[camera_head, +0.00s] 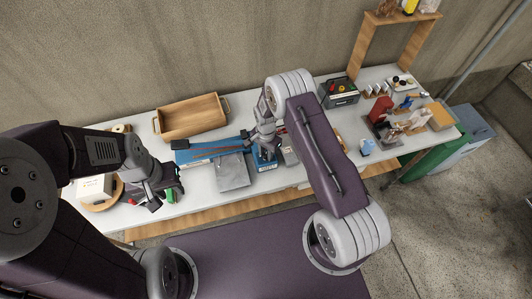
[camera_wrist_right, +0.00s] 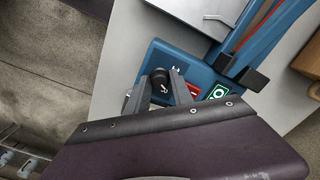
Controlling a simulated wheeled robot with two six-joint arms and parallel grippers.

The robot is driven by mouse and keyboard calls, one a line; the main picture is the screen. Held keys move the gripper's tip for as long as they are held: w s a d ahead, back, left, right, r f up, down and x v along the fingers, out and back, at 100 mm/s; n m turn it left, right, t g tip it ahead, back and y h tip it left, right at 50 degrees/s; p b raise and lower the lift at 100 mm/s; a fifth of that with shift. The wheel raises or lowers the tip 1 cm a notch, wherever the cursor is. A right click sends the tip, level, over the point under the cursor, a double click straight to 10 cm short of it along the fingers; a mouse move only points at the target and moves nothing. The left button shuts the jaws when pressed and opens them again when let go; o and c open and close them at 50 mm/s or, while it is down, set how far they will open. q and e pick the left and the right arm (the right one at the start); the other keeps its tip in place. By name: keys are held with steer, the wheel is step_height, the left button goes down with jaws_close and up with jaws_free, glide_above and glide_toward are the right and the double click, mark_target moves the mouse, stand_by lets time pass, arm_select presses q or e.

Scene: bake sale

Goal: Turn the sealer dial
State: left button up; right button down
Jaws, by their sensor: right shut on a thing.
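The blue sealer (camera_head: 268,164) stands on the white table in the head view, its long arm with an orange-red strip reaching left. In the right wrist view its blue control end (camera_wrist_right: 155,55) carries a black dial (camera_wrist_right: 161,76) with a white mark. My right gripper (camera_wrist_right: 160,84) reaches down over this end, with one finger on each side of the dial, shut on it. In the head view my right gripper (camera_head: 264,142) partly hides the sealer. My left gripper (camera_head: 158,200) hangs at the table's front left, empty, its fingers apart, away from the sealer.
A grey plate (camera_head: 233,172) lies against the sealer's front. A wooden tray (camera_head: 192,117) stands behind it. A black box with buttons (camera_head: 338,93) and a red machine (camera_head: 381,114) stand to the right. A green button (camera_wrist_right: 218,91) sits beside the dial.

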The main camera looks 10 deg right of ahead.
steer(key=shift+w+n, duration=0.1)
steer(key=shift+n, duration=0.2)
steer(key=n+b, duration=0.2)
steer(key=shift+n, duration=0.4)
steer(key=n+b, duration=0.1)
steer(key=n, duration=0.2)
steer(key=shift+n+b, duration=0.3)
steer(key=n+b, duration=0.1)
steer(key=n, duration=0.3)
steer(key=shift+r+n+b, duration=0.1)
steer(key=shift+n+b, duration=0.45)
steer(key=shift+n, duration=1.25)
steer(key=c, duration=1.1)
jaws_free()
